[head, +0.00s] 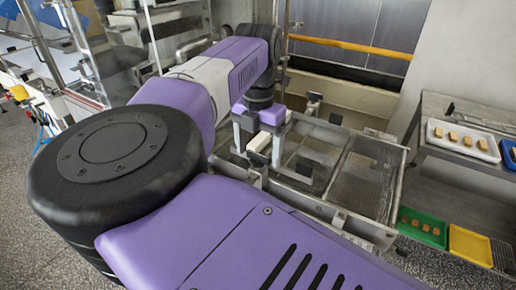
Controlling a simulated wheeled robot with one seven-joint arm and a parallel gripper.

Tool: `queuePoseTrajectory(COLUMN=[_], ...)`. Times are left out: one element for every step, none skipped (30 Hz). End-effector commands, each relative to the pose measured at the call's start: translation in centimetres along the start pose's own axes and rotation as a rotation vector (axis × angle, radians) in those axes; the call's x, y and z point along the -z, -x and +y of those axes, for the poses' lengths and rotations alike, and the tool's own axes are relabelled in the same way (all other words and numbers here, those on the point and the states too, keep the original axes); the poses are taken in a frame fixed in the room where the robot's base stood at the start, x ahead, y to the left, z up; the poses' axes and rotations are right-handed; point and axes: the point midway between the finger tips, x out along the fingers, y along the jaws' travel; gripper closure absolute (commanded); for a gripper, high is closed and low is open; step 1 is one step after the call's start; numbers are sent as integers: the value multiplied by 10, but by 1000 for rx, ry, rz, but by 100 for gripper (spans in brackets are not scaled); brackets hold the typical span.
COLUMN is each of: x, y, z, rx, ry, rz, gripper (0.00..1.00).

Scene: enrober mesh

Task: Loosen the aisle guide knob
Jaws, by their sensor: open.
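My gripper (258,150) is at the end of my purple arm, over the near left part of a metal frame with a wire mesh belt (366,180). Its fingers are open and point down. I cannot make out the aisle guide knob for certain; my gripper and arm cover part of the frame there. Whether any of these is the knob, I cannot tell. I see nothing held between the fingers.
A steel table (434,103) at the right bears a white tray (440,139) of small brown pieces. A green tray (402,213) and a yellow tray (470,246) lie below it. A yellow rail (350,46) runs behind the frame. My arm hides much of the foreground.

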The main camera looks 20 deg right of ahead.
Motion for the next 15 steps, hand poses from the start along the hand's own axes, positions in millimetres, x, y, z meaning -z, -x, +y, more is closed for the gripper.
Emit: queuePoseTrajectory(x=[0, 0, 0, 0, 0, 0, 0, 0, 0, 0, 0, 0, 0, 0, 0], y=[-1, -1, -1, -1, -1, -1, -1, -1, -1, -1, -1, 0, 0, 0, 0], z=[0, 0, 0, 0, 0, 0, 0, 0, 0, 0, 0, 0, 0, 0, 0], rx=[0, 0, 0, 0, 0, 0, 0, 0, 0, 0, 0, 0, 0, 0, 0], ry=[0, 0, 0, 0, 0, 0, 0, 0, 0, 0, 0, 0, 0, 0, 0], rz=[0, 0, 0, 0, 0, 0, 0, 0, 0, 0, 0, 0, 0, 0, 0], gripper=[20, 20, 20, 20, 20, 20, 22, 28, 36, 42, 48, 55, 61, 67, 75])
